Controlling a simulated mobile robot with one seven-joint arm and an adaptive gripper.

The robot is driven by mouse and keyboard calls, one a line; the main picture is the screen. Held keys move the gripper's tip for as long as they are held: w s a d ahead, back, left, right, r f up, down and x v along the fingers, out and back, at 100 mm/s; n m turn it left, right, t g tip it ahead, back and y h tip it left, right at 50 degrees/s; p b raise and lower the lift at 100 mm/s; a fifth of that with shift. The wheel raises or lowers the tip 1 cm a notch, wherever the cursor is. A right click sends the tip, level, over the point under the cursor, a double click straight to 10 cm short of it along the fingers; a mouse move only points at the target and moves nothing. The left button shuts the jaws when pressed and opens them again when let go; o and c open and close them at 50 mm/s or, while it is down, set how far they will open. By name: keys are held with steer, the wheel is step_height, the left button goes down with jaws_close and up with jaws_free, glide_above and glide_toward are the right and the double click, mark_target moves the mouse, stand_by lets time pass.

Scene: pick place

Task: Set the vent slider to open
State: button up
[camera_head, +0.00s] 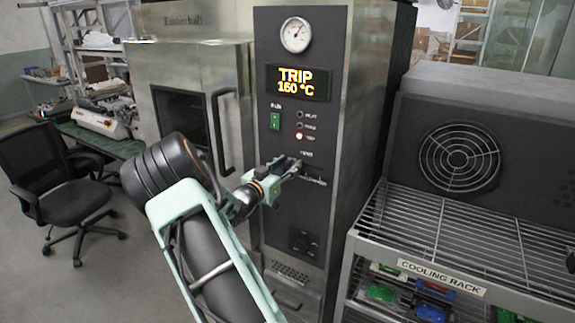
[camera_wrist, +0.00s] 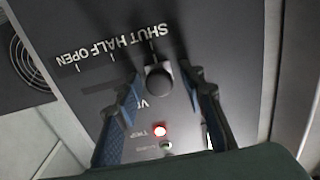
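The vent slider's round dark knob (camera_wrist: 158,80) stands in line with the SHUT mark in the wrist view. The HALF and OPEN marks (camera_wrist: 75,57) lie to its left there. My gripper (camera_wrist: 162,77) is open, with one blue-padded finger on each side of the knob. A gap shows between the knob and the right finger; the left finger is closer, and I cannot tell whether it touches. In the head view my gripper (camera_head: 292,167) is at the dark oven panel (camera_head: 315,205) and hides the knob.
The panel has a TRIP 160 °C display (camera_head: 298,82), a dial gauge (camera_head: 296,34), a green switch (camera_head: 275,121) and a lit red lamp (camera_head: 299,136). The oven door handle (camera_head: 220,130) juts out at left. A cooling rack (camera_head: 455,255) stands at right.

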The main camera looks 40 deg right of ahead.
mark_target(323, 169)
jaws_close()
steer(key=shift+s, duration=0.1)
steer(key=s+d+b, duration=0.1)
steer(key=s, duration=0.2)
steer(key=s+d+b, duration=0.1)
steer(key=s+b, duration=0.1)
steer(key=s, duration=0.1)
steer(key=s+d+b, duration=0.2)
steer(key=s, duration=0.1)
steer(key=shift+s+f, duration=0.1)
steer(key=shift+s, duration=0.15)
jaws_free()
steer(key=shift+s, duration=0.15)
